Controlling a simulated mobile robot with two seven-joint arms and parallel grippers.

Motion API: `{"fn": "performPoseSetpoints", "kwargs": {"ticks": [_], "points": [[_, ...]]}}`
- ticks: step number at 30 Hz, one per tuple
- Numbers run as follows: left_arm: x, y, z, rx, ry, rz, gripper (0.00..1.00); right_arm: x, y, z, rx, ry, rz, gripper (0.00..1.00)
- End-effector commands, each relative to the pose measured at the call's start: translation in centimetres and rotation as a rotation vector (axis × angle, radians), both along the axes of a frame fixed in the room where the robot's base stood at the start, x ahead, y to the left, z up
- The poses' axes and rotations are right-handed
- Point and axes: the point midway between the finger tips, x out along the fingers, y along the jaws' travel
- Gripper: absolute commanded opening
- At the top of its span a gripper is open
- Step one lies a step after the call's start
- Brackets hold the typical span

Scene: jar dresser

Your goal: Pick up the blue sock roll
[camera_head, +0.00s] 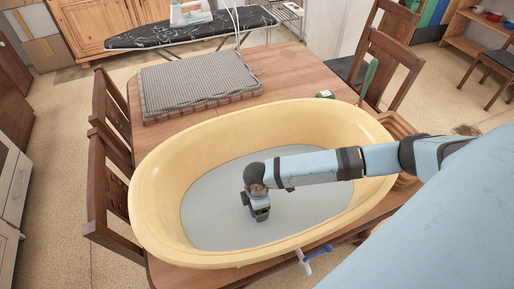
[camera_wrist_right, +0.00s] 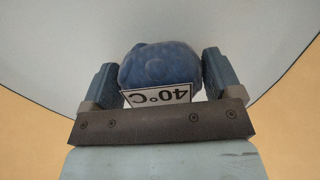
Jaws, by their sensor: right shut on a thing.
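The blue sock roll (camera_wrist_right: 160,66) sits between the two fingers of my right gripper (camera_wrist_right: 158,78) in the right wrist view. A white label reading "40°C", upside down in the picture, shows at its near side. My right gripper is shut on the roll. In the head view the right gripper (camera_head: 259,212) points down inside a yellow oval tub (camera_head: 160,215), low over its grey-blue bottom. The sock roll is hidden or too small to make out there. I cannot tell whether it touches the bottom. My left gripper is not in view.
The tub's raised rim surrounds the right gripper. The tub stands on a wooden table (camera_head: 280,72), with a grey woven mat (camera_head: 195,83) behind it. A blue-and-white fitting (camera_head: 316,251) sticks out by the tub's front. Wooden chairs (camera_head: 105,200) stand around the table.

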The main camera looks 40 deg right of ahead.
Motion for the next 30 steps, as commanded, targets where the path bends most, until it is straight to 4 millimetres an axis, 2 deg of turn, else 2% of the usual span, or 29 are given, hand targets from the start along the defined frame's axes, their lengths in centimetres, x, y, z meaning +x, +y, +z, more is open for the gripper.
{"fn": "performPoseSetpoints", "kwargs": {"ticks": [1, 9, 15, 21, 30], "points": [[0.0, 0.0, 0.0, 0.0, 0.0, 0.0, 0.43, 0.1, 0.0, 1.5, 0.001, -0.004, 0.001, 0.61], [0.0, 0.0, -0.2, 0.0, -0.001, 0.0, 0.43, 0.1, 0.0, 9.6, 0.001, -0.006, 0.0, 0.61], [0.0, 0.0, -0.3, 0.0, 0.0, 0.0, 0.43, 0.1, 0.0, 14.0, 0.001, -0.003, 0.0, 0.61], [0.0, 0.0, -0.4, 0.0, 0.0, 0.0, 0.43, 0.1, 0.0, 16.3, 0.0, -0.002, -0.001, 0.61], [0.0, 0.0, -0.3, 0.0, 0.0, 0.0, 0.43, 0.1, 0.0, 16.7, 0.0, 0.0, -0.001, 0.61]]}}
